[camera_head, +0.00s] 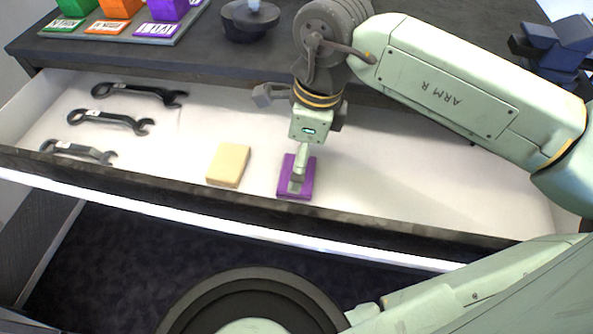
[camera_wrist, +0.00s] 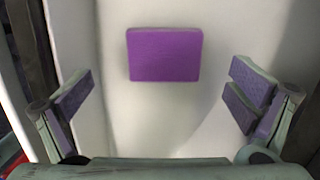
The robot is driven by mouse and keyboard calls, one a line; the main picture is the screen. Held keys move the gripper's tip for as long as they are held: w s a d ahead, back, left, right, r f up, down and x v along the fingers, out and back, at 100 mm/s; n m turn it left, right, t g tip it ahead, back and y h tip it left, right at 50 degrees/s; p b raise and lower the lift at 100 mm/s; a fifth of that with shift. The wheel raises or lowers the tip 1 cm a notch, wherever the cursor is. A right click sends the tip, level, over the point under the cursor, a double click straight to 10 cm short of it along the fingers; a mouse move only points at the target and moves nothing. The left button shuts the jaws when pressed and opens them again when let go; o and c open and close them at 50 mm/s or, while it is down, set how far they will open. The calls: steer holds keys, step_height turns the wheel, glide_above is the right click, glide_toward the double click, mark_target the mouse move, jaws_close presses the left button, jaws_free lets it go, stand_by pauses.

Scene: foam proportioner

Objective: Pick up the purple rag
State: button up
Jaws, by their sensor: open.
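The purple rag (camera_head: 307,187) is a flat rectangle lying on the white floor of an open drawer, near its front wall. My gripper (camera_head: 297,181) is above it in the head view and hides the rag's middle. In the wrist view the rag (camera_wrist: 164,54) lies ahead of my gripper (camera_wrist: 165,97), between the lines of the two fingers. The fingers are spread wide, with nothing between the pads. The rag looks apart from both fingers.
A yellow sponge-like block (camera_head: 228,165) lies left of the rag. Several wrenches (camera_head: 110,121) lie at the drawer's left. The drawer's front wall (camera_head: 150,188) is close to the rag. A dark bowl (camera_head: 249,22) and coloured blocks (camera_head: 120,7) stand on the top behind. The drawer's right part is clear.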

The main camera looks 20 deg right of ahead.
steer(key=shift+w+f+p, duration=0.2)
steer(key=shift+f+p, duration=0.2)
steer(key=shift+f, duration=0.9)
steer(key=shift+w+f+p, duration=0.2)
steer(key=shift+f+p, duration=0.15)
steer(key=shift+f, duration=0.95)
steer(key=c, duration=1.3)
steer(key=shift+r, duration=0.15)
step_height(320, 180, up, 10)
steer(key=shift+f+b, duration=0.1)
steer(key=shift+b, duration=0.7)
